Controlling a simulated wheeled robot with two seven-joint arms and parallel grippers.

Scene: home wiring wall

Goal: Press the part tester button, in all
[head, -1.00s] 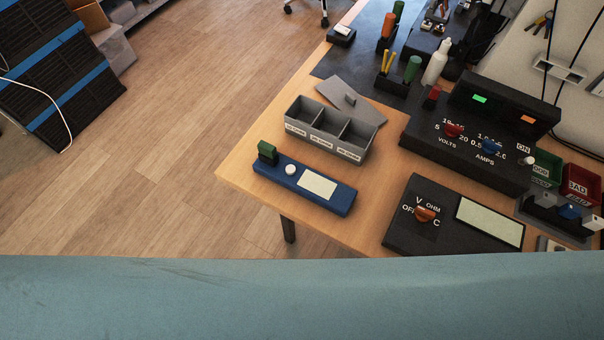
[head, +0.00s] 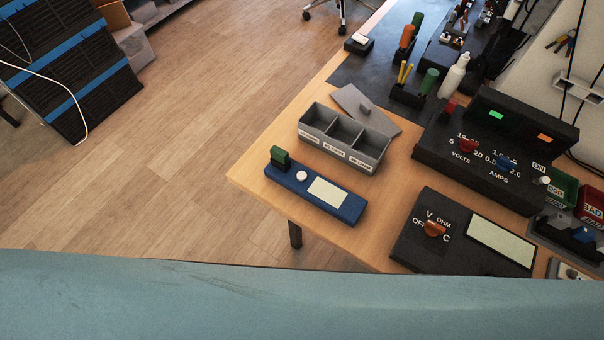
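The part tester appears to be the blue box (head: 345,206) near the table's front left edge. It has a round white button (head: 301,176), a pale blank display (head: 327,192) and a green block (head: 280,157) at its left end. Nothing covers the button. Neither of my grippers shows in the head view.
A grey three-compartment bin (head: 344,138) stands just behind the blue box, with a grey lid (head: 366,108) behind it. A black meter (head: 463,235) and a black power supply (head: 490,150) stand to the right. Wooden table (head: 262,182) is bare around the blue box.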

